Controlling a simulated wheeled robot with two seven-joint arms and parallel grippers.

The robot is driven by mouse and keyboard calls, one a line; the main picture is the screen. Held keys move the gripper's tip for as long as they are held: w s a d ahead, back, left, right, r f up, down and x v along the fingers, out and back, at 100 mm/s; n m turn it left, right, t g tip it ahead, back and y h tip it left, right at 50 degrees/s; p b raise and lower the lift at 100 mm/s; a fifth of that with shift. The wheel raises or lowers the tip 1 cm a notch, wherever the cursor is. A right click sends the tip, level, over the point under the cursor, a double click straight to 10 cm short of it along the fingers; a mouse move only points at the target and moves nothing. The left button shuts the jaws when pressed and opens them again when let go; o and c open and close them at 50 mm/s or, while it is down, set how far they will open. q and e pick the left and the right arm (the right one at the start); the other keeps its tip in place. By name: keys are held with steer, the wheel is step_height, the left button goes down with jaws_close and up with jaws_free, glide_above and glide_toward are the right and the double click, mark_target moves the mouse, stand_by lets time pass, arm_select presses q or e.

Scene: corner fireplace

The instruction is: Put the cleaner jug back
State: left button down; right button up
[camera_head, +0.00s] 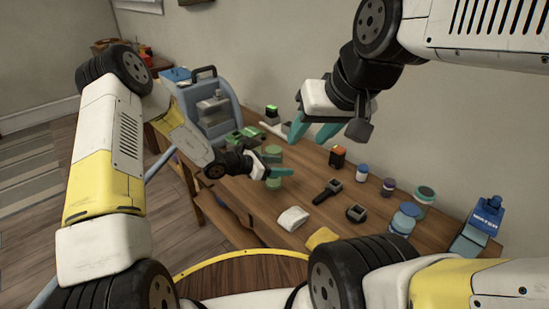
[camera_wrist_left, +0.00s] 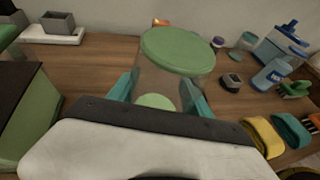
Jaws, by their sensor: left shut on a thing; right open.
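My left gripper (camera_head: 272,170) is shut on a clear jar with a green lid (camera_wrist_left: 178,50) and a green bottom. The jar stands upright between the teal fingers; whether it touches the table I cannot tell. My right gripper (camera_head: 316,130) is open and empty above the back of the table.
The wooden table (camera_head: 310,176) holds a blue caddy (camera_head: 222,100) at the back left and green-topped boxes (camera_head: 240,137). A black scanner-like tool (camera_head: 328,191), a white block (camera_head: 293,218), a yellow cloth (camera_head: 321,238) and several small jars lie nearer the right.

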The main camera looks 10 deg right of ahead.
arm_select(q)
steer(key=shift+w+d+f, duration=0.25)
steer(key=shift+w+f, duration=0.4)
steer(key=shift+f, duration=0.3)
steer(key=shift+w+d+f, duration=0.25)
steer(key=shift+w+f, duration=0.35)
steer(key=shift+f, duration=0.3)
steer(key=shift+c, duration=2.3)
jaws_free()
steer(key=shift+f, duration=0.15)
